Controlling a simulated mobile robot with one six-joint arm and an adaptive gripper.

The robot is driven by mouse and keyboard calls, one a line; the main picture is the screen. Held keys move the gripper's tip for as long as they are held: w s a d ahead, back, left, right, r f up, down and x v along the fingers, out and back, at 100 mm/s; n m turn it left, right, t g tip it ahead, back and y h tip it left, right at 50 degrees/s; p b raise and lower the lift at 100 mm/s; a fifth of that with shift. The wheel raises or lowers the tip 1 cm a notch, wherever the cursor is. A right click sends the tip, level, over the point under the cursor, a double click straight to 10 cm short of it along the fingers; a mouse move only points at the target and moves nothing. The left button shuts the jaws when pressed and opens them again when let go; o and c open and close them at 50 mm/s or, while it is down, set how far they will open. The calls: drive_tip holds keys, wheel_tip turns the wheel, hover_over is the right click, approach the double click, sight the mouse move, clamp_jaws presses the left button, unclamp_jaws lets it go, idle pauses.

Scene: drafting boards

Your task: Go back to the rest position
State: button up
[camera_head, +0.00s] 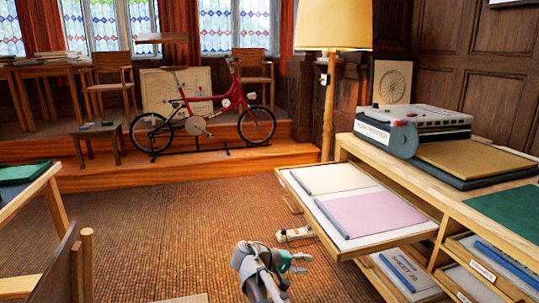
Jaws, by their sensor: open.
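My gripper (296,262) shows at the bottom middle of the head view, at the end of my grey arm. Its fingers point to the right, and they are apart with nothing seen between them. It hangs over the brown carpet, left of and lower in the picture than a pulled-out drawer. A small white object (294,235) shows just above it in the picture; what it is and whether it is part of me I cannot tell.
The open drawer (345,235) holds cream and pink sheets and juts out from the wooden cabinet (445,190) at right. A red bicycle (205,110) stands on a raised step at the back. A table and chair stand at left. Carpet (170,225) in the middle is clear.

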drive_tip(key=s+d+f+m+g+y+p, duration=0.2)
drive_tip(key=s+d+y+p, duration=0.15)
drive_tip(key=s+y, duration=0.3)
drive_tip(key=s+d+f+m+g+y+p, duration=0.1)
drive_tip(key=s+d+f+y+p, duration=0.25)
drive_tip(key=s+y, duration=0.3)
wheel_tip(320, 180, up, 38)
drive_tip(key=p, duration=3.7)
drive_tip(key=shift+w+r+p, duration=0.15)
drive_tip(key=shift+p, duration=0.2)
